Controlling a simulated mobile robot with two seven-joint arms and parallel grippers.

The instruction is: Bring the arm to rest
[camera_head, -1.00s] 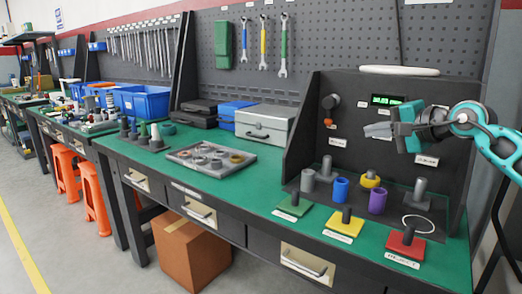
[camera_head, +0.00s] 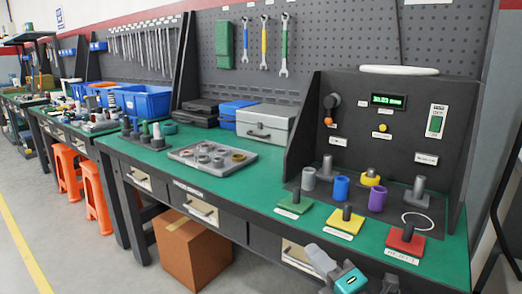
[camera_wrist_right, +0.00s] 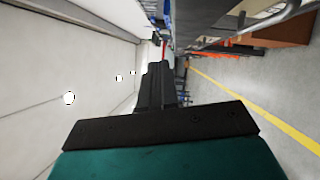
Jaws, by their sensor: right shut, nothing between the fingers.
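My right gripper (camera_head: 316,256) is low at the bottom of the head view, in front of the bench's front edge and near a drawer. Its grey fingers and teal body show; the rest of the arm is mostly cut off by the frame. In the right wrist view, its dark fingers (camera_wrist_right: 156,85) are together with nothing between them. They point out into the room, with the floor on the right and a pale wall on the left. My left gripper is not in view.
The green bench (camera_head: 255,195) carries a test panel (camera_head: 400,130) with a lit display. Before it stand green (camera_head: 297,203), yellow (camera_head: 346,222) and red (camera_head: 406,241) plates with pegs. A grey tray (camera_head: 212,158) holds several rings. A cardboard box (camera_head: 190,255) stands below.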

